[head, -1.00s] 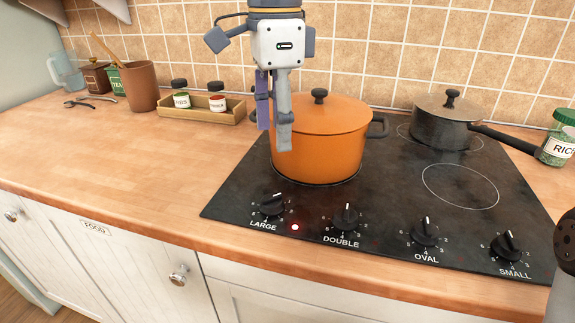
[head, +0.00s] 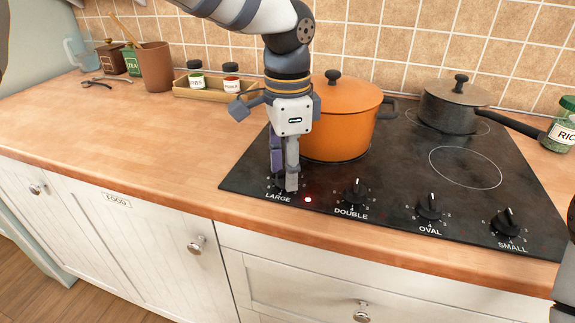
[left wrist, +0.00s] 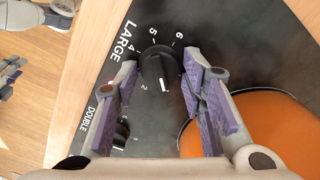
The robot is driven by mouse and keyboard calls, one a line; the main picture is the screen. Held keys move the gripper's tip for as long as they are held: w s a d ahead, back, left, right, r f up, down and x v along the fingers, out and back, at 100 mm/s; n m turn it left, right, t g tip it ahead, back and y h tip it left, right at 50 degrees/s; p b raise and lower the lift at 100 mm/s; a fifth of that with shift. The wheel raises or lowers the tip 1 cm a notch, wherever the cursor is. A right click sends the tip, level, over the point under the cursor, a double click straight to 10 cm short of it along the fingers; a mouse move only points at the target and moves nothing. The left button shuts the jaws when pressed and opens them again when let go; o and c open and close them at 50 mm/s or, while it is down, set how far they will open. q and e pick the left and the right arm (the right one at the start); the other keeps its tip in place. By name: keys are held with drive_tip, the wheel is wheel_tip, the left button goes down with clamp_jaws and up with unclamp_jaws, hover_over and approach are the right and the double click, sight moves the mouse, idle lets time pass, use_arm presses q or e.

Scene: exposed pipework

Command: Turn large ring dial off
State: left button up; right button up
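The large ring dial (left wrist: 158,68) is a round black knob with a white pointer mark, beside the word LARGE. In the left wrist view its mark points toward the bottom of the picture, away from the 5 and 6. My left gripper (head: 284,188) points down at the front left of the hob. In the left wrist view its purple-padded fingers (left wrist: 160,64) are apart, one on each side of the dial, with their tips close to it. I cannot tell whether they touch it. In the head view the fingers mostly hide the dial. My right gripper is not in view.
A red light (head: 308,199) glows on the black hob (head: 400,170). An orange pot (head: 345,125) stands just behind my left gripper. The double dial (head: 356,193), oval dial (head: 429,207) and small dial (head: 506,222) lie to the right. The left counter (head: 130,140) is mostly clear.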

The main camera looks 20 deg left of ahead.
use_arm(q)
drive_tip(key=c, duration=0.5)
drive_tip(key=shift+c, duration=0.2)
drive_tip(key=n, duration=0.4)
drive_tip(key=shift+n, duration=2.4)
drive_tip(key=o, duration=1.1)
drive_tip(key=shift+o, duration=0.2)
drive_tip(key=shift+w, duration=0.1)
